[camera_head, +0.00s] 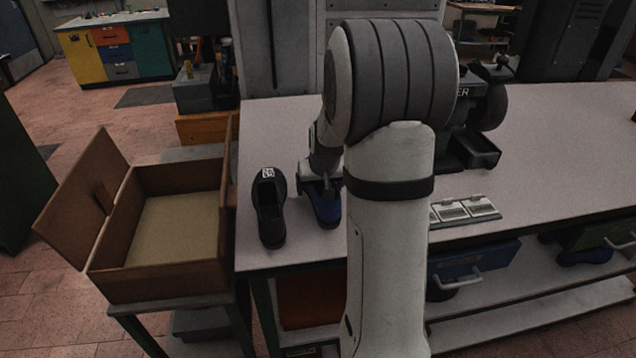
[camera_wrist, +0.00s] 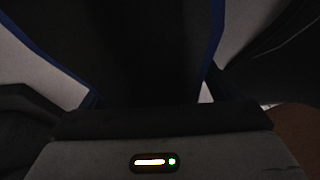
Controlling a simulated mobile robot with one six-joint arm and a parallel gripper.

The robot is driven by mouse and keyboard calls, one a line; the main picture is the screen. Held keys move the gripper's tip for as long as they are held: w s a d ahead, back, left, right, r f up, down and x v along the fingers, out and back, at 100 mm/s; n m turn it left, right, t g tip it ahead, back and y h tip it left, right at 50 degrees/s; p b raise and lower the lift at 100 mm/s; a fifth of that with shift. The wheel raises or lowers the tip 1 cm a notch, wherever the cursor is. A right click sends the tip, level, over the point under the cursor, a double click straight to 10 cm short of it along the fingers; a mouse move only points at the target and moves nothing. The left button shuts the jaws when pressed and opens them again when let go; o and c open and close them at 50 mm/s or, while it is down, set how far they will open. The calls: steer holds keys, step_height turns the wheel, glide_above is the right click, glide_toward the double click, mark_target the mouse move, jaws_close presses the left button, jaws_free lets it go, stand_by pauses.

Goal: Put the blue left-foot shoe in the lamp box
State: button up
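A blue shoe (camera_head: 326,212) rests on the pale workbench, its toe toward the front edge. My gripper (camera_head: 318,186) is down at the shoe's rear end, and my arm hides part of the view. In the wrist view a dark shape with blue edges (camera_wrist: 130,50), apparently the shoe, fills the upper middle very close to the camera. The frames do not show whether the fingers are closed on it. A brown box (camera_head: 165,278) stands open to the left of the bench, its flap swung out left. Its inside looks empty, with a tan bottom. I see no lamp mark on it.
A black shoe (camera_head: 268,213) with a white tag stands just left of the blue shoe. A dark machine (camera_head: 478,125) and a light panelled tray (camera_head: 466,209) are on the bench to the right. The bench (camera_head: 285,254) is bare along its front left edge.

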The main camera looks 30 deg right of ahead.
steer(key=c, duration=1.2)
